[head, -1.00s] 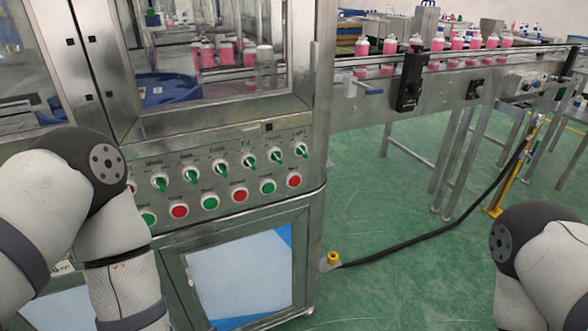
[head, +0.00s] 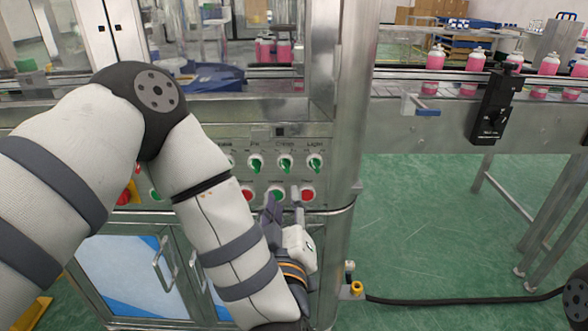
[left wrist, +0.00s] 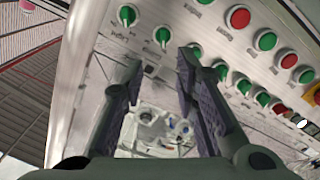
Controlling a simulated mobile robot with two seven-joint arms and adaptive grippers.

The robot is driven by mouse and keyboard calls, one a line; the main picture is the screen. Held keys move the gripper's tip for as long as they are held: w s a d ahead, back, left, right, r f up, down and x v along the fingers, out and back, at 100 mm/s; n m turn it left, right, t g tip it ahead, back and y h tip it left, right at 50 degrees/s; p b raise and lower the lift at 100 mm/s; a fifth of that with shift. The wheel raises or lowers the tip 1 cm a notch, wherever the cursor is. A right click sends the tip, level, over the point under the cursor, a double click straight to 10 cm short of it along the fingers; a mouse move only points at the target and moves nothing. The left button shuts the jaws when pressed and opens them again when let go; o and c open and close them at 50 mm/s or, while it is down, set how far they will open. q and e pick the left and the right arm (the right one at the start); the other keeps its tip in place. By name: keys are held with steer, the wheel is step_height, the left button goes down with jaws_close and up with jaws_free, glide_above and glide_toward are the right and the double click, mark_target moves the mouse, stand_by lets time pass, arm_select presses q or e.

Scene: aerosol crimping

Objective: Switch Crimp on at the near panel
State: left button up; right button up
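The near panel (head: 220,140) has a row of green knobs on its front above a row of red and green buttons. The Crimp knob (head: 286,163) is second from the right, between the Light knob (head: 316,162) and another green knob (head: 256,163). My left gripper (head: 283,198) is in front of the button row, just below the Crimp knob. In the left wrist view the fingers (left wrist: 158,66) are apart with nothing between them, and the Crimp knob (left wrist: 162,36) lies just beyond the tips. Its exact angle is hard to read. My right gripper is out of view.
A red button (head: 308,194) and a green button (head: 277,193) sit close to my left fingers. Cabinet doors with handles (head: 163,263) are below. A conveyor with pink bottles (head: 435,57) runs to the right. Green floor is open below it.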

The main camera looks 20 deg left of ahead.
mark_target(284, 168)
arm_select(q)
steer(key=b+x, duration=0.1)
steer(key=x, duration=1)
steer(key=shift+w+a+f+b, duration=0.2)
steer(key=shift+w+a+b, duration=0.1)
steer(key=shift+a+b, duration=0.05)
jaws_close()
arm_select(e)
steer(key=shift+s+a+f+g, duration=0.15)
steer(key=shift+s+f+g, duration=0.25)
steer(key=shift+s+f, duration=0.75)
